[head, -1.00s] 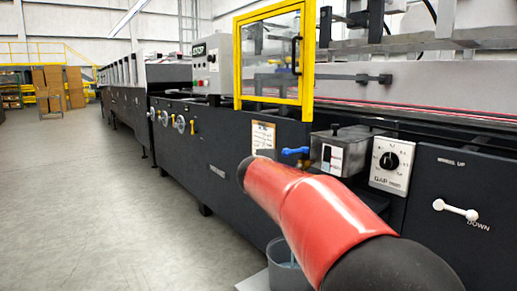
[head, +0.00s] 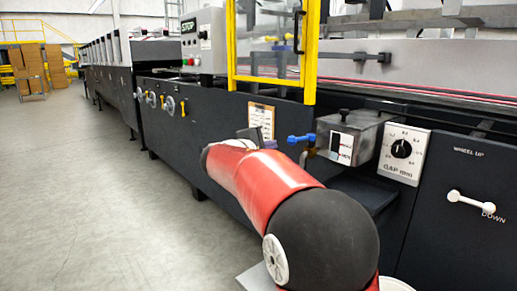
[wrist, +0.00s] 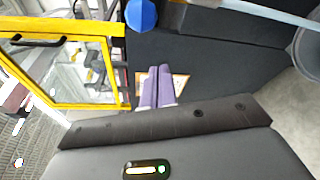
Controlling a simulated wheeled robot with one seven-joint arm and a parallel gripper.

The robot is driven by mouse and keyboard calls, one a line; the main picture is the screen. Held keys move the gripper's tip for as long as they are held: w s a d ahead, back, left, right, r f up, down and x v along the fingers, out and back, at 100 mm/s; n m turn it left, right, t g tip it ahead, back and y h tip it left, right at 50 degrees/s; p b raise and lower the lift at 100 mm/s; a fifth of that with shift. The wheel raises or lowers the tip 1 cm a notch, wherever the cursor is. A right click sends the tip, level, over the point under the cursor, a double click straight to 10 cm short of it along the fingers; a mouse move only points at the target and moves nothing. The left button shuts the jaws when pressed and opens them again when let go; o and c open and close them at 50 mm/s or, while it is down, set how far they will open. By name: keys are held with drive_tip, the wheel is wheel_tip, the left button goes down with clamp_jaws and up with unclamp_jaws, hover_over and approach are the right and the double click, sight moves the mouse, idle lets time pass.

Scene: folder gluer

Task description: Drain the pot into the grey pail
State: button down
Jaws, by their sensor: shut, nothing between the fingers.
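The grey metal pot (head: 358,136) with a dark lid knob sits on the machine's front. Its blue valve handle (head: 301,138) lies sideways above a short spout (head: 304,159). In the wrist view the handle's blue end (wrist: 140,15) is at the top. My gripper (head: 270,144) is just left of the handle, apart from it. Its purple fingers (wrist: 157,90) are together and empty. The grey pail (wrist: 306,45) shows at the right edge of the wrist view; my arm hides it in the head view. A pale bluish streak (wrist: 262,15), seemingly liquid, runs towards the pail.
A yellow-framed guard (head: 309,60) stands above. A posted label (head: 261,120) is behind my gripper. Open floor (head: 90,200) lies to the left.

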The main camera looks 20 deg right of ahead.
sight(301, 139)
drive_tip(key=s+d, duration=0.1)
drive_tip(key=s+r, duration=0.1)
drive_tip(key=s, duration=0.1)
drive_tip(key=shift+d+r, duration=0.2)
drive_tip(key=shift+d, duration=0.2)
drive_tip(key=shift+s+d+r+b, duration=0.1)
drive_tip(key=shift+s+b, duration=0.25)
drive_tip(key=shift+s, duration=0.2)
drive_tip(key=shift+s+d+r+b, duration=0.1)
drive_tip(key=shift+s+b, duration=0.25)
drive_tip(key=shift+s, duration=0.15)
drive_tip(key=shift+f, duration=0.1)
